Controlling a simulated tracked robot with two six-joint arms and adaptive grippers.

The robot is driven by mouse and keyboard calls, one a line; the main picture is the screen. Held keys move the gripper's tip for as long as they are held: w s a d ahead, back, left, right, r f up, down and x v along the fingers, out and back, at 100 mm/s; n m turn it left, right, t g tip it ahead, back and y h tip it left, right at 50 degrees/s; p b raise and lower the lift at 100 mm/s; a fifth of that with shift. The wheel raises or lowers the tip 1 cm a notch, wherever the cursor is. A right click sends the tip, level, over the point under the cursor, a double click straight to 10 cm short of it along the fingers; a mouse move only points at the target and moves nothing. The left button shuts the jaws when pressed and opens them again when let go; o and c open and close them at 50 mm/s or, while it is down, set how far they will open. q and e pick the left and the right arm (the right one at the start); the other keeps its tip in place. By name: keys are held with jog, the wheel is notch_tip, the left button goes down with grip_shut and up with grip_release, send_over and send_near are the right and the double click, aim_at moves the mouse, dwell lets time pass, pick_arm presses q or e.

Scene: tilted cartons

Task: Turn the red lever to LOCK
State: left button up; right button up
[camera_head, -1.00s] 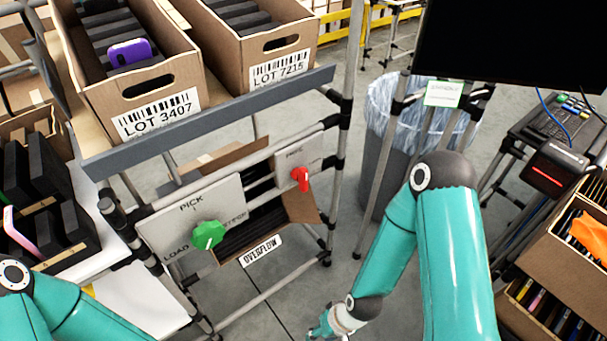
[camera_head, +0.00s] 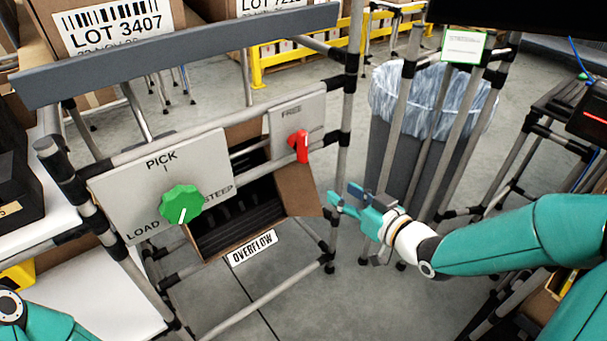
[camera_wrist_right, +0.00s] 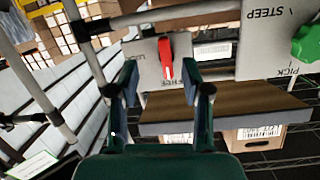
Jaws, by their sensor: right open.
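The red lever (camera_head: 299,146) is mounted on a small grey plate (camera_head: 284,121) on the rack, with FREE printed at the plate's top. In the head view the lever stands roughly upright. My right gripper (camera_head: 333,203) is open and empty, to the right of and below the lever, apart from it. In the right wrist view the red lever (camera_wrist_right: 166,57) shows between and beyond the two open fingers (camera_wrist_right: 168,80), and the plate's lettering appears upside down. Of my left arm, only a teal link shows at the lower left; its gripper is out of view.
A green knob (camera_head: 181,205) sits on a larger plate marked PICK, LOAD and STEEP, left of the lever. Rack posts (camera_head: 347,120) and a grey bin (camera_head: 385,160) stand to the right.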

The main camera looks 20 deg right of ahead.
aim_at(307, 147)
notch_tip(307, 147, up, 4)
jog(key=n+t+y+b, duration=0.1)
jog(key=n+t+b, duration=0.1)
pick_arm(q)
notch_tip(307, 147, down, 4)
jog(key=shift+r, duration=0.1)
pick_arm(e)
jog(key=x, duration=1.5)
jog(key=shift+w+a, duration=0.1)
jog(key=shift+w, duration=0.15)
grip_shut()
